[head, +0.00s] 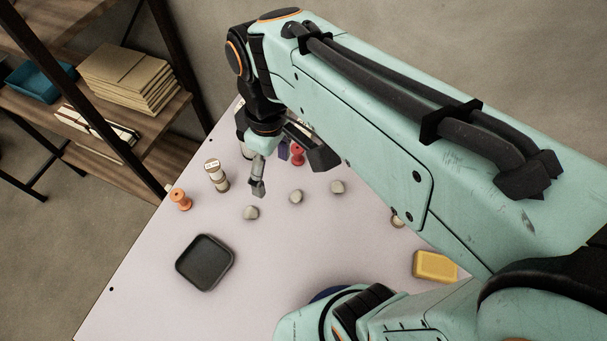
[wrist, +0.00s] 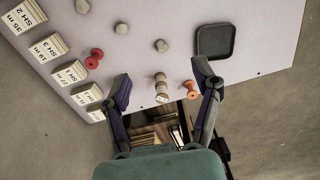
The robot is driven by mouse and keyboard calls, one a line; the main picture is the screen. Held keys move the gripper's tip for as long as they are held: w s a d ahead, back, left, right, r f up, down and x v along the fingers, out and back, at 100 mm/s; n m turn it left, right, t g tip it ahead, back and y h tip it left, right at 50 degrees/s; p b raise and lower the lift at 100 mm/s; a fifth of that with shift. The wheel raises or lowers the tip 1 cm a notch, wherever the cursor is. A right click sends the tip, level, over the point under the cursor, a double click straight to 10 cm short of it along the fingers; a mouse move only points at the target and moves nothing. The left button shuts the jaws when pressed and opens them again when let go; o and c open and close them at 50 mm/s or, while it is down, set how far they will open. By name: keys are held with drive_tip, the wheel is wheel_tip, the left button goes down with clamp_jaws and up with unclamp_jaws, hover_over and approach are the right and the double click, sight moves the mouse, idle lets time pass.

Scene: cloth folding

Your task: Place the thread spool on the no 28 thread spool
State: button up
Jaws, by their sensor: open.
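A beige and brown thread spool (head: 217,176) with a printed top stands upright near the table's left edge; its number is too small to read. In the wrist view the beige spool (wrist: 161,88) lies between my finger lines, apart from both. An orange spool (head: 180,199) stands to its left, and also shows near the right finger in the wrist view (wrist: 191,90). A red spool (head: 297,156) stands farther back, partly behind my gripper (head: 290,172); it also shows in the wrist view (wrist: 94,58). My gripper (wrist: 166,86) is open and empty, above the table.
Several labelled boxes (wrist: 49,47) line the table edge in the wrist view. Grey stones (head: 296,196), a black tray (head: 205,263) and a yellow block (head: 435,265) are on the table (head: 140,290). A wooden shelf (head: 155,120) stands beyond the left edge. My arm hides the right side.

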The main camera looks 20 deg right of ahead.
drive_tip(key=s+d+f+m, duration=0.2)
drive_tip(key=s+m, duration=0.5)
drive_tip(key=s, duration=0.4)
